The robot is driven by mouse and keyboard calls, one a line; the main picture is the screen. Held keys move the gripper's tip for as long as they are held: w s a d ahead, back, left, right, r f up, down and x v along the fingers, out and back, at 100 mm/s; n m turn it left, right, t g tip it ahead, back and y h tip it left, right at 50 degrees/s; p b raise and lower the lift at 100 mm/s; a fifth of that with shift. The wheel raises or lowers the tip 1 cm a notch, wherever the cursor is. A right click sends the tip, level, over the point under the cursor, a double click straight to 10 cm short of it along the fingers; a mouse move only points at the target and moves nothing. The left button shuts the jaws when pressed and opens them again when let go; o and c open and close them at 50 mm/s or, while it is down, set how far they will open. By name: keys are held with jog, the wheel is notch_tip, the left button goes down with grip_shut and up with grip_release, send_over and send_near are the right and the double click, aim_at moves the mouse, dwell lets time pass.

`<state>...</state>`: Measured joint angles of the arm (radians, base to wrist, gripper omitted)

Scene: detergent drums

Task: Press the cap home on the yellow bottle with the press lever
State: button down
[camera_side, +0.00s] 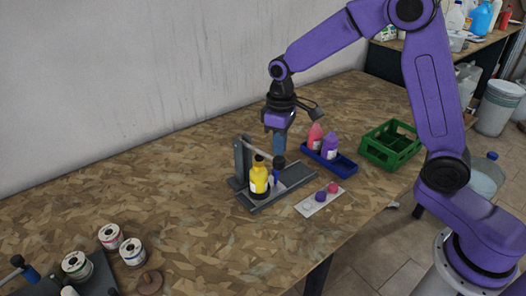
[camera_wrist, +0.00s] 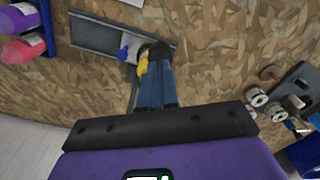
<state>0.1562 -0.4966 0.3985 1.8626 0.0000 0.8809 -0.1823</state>
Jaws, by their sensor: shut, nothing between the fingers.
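In the wrist view, the blue fingers (camera_wrist: 157,90) hide much of the press, and only a strip of the yellow bottle (camera_wrist: 143,62) shows.
A blue tray (camera_side: 337,167) with a pink and a purple bottle lies behind the press. A green crate (camera_side: 391,145) stands farther right. A white strip (camera_side: 307,208) holds purple and pink caps in front. Several tins (camera_side: 132,252) stand at front left. The table's middle left is clear.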

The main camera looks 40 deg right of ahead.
jog(key=shift+r, duration=2)
jog(key=shift+s+a, duration=0.1)
jog(key=shift+s, duration=0.15)
jog(key=s+d+n, duration=0.2)
jog(key=s+n, duration=0.1)
jog(key=s, duration=1.2)
jog(key=s+d+n, duration=0.3)
jog(key=s, duration=1.2)
jog(key=shift+s+n, duration=0.25)
jog(key=shift+n, duration=0.05)
